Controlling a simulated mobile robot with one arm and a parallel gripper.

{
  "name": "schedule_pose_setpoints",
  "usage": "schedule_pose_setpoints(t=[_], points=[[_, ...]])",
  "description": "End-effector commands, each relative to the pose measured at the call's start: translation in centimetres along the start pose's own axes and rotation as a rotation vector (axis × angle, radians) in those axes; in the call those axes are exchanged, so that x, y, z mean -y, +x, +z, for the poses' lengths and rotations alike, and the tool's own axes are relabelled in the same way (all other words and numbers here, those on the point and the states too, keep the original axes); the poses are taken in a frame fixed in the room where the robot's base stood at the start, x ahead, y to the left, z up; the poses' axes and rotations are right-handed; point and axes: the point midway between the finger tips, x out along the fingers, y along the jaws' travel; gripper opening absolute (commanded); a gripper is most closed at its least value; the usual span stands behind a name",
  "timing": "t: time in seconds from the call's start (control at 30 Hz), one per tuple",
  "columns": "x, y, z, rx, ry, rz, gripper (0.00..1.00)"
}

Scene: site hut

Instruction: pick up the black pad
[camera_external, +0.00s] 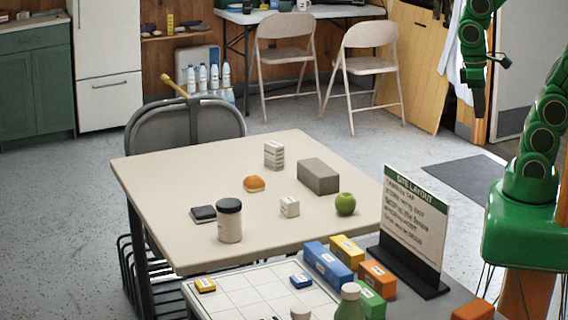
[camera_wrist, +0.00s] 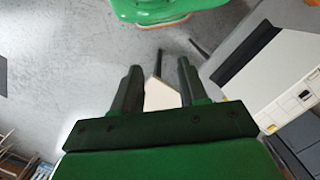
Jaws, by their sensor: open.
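The black pad (camera_external: 203,213) is a small flat dark block lying on the left part of the cream table (camera_external: 150,170). It is just behind and left of a white jar with a black lid (camera_external: 229,222). I cannot make out the pad in the wrist view. My gripper (camera_external: 480,98) is high at the upper right, beyond the table's right edge and far from the pad. In the wrist view its two dark fingers (camera_wrist: 158,88) stand apart with nothing held between them.
Also on the table are an orange-topped bun (camera_external: 254,184), a grey block (camera_external: 318,177), a green apple (camera_external: 345,204), a small white box (camera_external: 290,207) and a white stack (camera_external: 274,155). A sign (camera_external: 415,220) and coloured boxes (camera_external: 333,264) stand in front at the right.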

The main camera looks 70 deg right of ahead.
Motion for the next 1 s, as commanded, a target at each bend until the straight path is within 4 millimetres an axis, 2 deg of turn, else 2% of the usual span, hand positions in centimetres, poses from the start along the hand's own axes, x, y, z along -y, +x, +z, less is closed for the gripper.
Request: schedule_pose_setpoints(t=[0.17,0.53,0.83,1.0], points=[[0.0,0.0,0.0,0.0,0.0,0.0,0.43],[0.0,0.0,0.0,0.0,0.0,0.0,0.99],[0.0,-0.3,0.0,0.0,0.0,0.0,1.0],[0.0,-2.1,0.3,-0.003,0.0,0.0,1.0]])
